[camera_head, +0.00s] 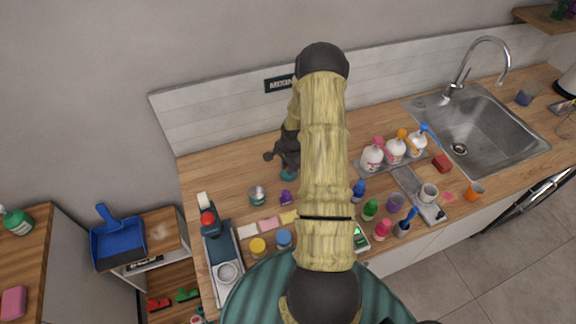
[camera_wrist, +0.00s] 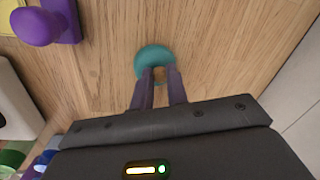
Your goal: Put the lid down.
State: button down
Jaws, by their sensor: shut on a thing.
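The lid (camera_wrist: 155,57) is a small, rounded teal piece. In the wrist view it sits at the tips of my gripper (camera_wrist: 158,74), whose two fingers are shut on it. In the head view the lid (camera_head: 288,176) shows just below my dark gripper (camera_head: 287,168), over the back part of the wooden counter (camera_head: 225,172). I cannot tell whether the lid touches the wood. My arm hides the counter just right of it.
A small jar (camera_head: 257,195) and a purple knobbed piece (camera_head: 286,198) stand in front of the lid. Coloured cards and small pots lie nearer the front edge. White pump bottles (camera_head: 395,152) stand to the right. Bare wood surrounds the lid in the wrist view.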

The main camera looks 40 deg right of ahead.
jog(key=shift+s+f, duration=0.1)
jog(key=shift+f, duration=0.2)
jog(key=c, duration=1.4)
grip_release()
jog(key=shift+f, duration=0.1)
jog(key=shift+o, duration=0.2)
notch_tip(320, 180, up, 12)
jog(key=s+b, duration=0.1)
jog(key=b, duration=0.3)
jog(key=shift+s, duration=0.2)
jog(key=shift+d, duration=0.1)
